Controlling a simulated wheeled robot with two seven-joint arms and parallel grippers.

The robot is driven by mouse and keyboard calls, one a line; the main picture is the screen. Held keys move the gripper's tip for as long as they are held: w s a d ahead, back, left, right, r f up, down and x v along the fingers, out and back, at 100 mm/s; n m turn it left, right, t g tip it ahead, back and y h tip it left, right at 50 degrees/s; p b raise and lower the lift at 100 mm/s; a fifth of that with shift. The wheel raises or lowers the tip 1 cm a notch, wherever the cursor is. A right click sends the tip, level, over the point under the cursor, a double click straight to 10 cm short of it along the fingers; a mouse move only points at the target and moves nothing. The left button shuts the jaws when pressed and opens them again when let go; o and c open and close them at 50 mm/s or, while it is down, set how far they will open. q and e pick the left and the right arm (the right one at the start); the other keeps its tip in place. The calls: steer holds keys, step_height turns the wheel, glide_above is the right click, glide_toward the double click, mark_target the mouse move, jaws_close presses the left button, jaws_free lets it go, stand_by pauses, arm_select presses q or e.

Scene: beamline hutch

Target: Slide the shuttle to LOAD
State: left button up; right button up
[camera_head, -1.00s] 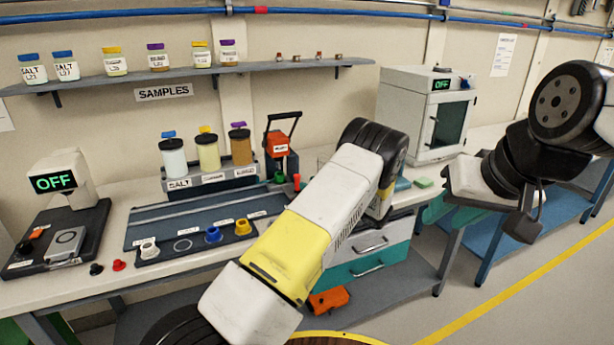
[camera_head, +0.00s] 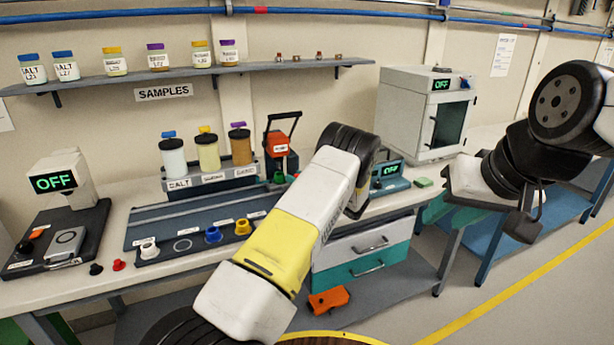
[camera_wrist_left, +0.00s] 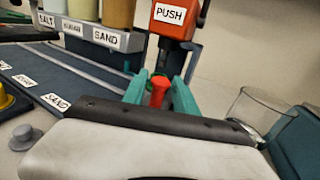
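A red knob (camera_wrist_left: 158,90) stands under the press (camera_wrist_left: 174,20) marked PUSH in the left wrist view. I cannot tell whether it belongs to the shuttle, and I read no LOAD mark. My left gripper (camera_wrist_left: 159,82) has its two teal fingers apart, one on each side of the knob, with gaps visible. The press (camera_head: 280,143) stands at the right end of a blue-grey grooved board (camera_head: 150,213).
Jars stand on a labelled rack (camera_head: 212,186) behind the board. A dark strip (camera_head: 185,252) in front holds coloured cups. A clear beaker (camera_wrist_left: 258,108) stands right of my left fingers. A teal device (camera_head: 390,181) with a lit display and a white cabinet (camera_head: 412,112) are further right.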

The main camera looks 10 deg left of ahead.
arm_select(q)
jaws_close()
stand_by(1.2)
